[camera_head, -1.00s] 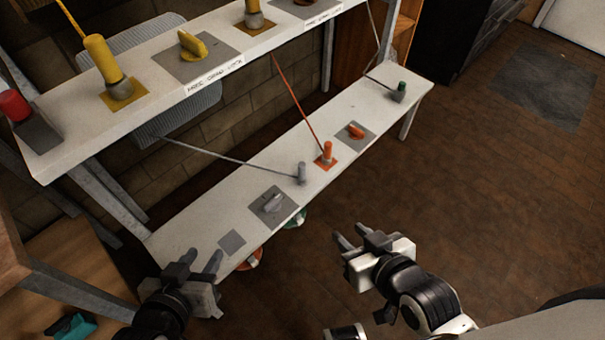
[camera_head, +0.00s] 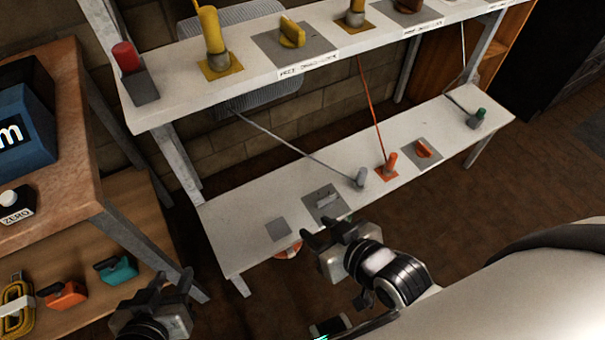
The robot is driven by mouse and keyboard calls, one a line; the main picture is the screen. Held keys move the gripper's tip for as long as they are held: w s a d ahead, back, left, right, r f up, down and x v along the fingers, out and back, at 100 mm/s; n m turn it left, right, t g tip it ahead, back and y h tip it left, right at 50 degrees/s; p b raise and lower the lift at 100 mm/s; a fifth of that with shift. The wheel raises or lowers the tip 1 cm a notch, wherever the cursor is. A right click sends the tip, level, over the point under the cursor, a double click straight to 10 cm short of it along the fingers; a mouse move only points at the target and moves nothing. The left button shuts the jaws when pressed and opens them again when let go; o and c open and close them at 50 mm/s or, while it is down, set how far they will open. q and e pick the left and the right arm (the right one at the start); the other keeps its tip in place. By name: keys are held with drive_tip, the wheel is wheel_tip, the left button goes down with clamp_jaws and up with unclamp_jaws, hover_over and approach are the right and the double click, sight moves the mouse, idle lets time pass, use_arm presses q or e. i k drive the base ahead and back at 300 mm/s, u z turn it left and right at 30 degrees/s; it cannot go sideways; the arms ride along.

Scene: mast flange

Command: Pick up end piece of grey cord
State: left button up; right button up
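The grey cord (camera_head: 288,145) runs slantwise from behind the upper shelf down to the lower shelf. Its end piece (camera_head: 360,178), a small grey cylinder, stands on the white lower shelf (camera_head: 240,215), left of an orange end piece. My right gripper (camera_head: 320,230) is open and empty. It appears in front of the lower shelf's front edge, below and left of the end piece in the picture, apart from it. My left gripper (camera_head: 172,280) is open and empty at the lower left, far from the end piece. Nothing covers the end piece.
A grey plate with a grey knob (camera_head: 327,200), a blank grey square (camera_head: 278,229) and an orange end piece (camera_head: 388,164) are also on the lower shelf. The upper shelf (camera_head: 190,98) overhangs behind. A wooden table (camera_head: 75,185) stands at left.

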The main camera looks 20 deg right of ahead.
sight(359, 187)
drive_tip(key=u, duration=2.15)
drive_tip(key=k, duration=2.35)
drive_tip(key=z, duration=1.35)
drive_tip(key=i, duration=1.45)
drive_tip(key=u, duration=0.05)
